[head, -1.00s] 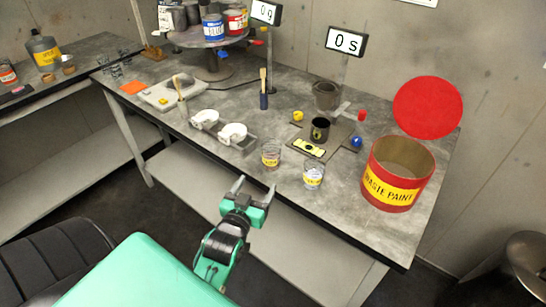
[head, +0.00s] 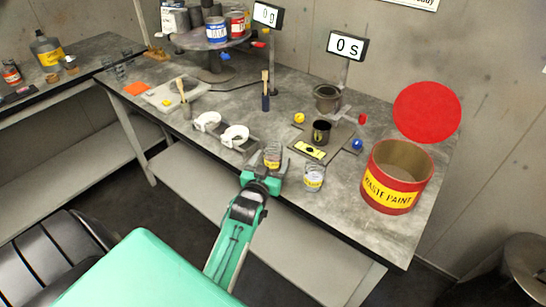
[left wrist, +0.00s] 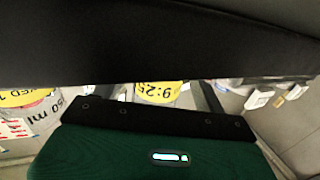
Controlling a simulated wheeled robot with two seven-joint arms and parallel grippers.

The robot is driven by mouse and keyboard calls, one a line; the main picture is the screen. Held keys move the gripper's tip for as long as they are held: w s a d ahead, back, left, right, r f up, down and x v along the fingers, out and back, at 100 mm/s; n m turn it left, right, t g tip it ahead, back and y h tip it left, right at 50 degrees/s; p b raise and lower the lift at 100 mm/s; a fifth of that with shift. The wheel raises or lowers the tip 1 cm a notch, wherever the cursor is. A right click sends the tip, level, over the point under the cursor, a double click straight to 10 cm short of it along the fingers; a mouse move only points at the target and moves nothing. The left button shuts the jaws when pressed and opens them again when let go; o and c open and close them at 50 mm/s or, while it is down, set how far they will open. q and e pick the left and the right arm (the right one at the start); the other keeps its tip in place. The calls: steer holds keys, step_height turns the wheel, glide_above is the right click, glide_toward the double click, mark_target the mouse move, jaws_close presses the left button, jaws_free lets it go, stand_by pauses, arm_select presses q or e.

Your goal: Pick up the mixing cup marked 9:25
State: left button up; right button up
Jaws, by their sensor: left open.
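The mixing cup marked 9:25 (head: 272,154) is a small clear cup with a yellow label, upright near the table's front edge. In the left wrist view its yellow label (left wrist: 158,92) reads 9:25. My left gripper (head: 267,164) is open, with its fingers on either side of this cup; I cannot tell whether they touch it. A second clear cup with a yellow label (head: 314,178) stands just to the right. A cup with a yellow label and 50 ml marking (left wrist: 32,108) shows at the left of the left wrist view. My right gripper is not in view.
A red waste paint can (head: 392,193) stands at the table's right end. A black cup (head: 321,131) and a yellow-black strip (head: 309,152) are behind. Brushes and paint tins stand further back.

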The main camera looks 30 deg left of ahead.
arm_select(q)
steer(key=x, duration=0.2)
steer(key=shift+w, duration=0.55)
steer(key=c, duration=1.1)
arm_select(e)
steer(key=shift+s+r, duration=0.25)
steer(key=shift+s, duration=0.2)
arm_select(q)
steer(key=shift+r, duration=0.1)
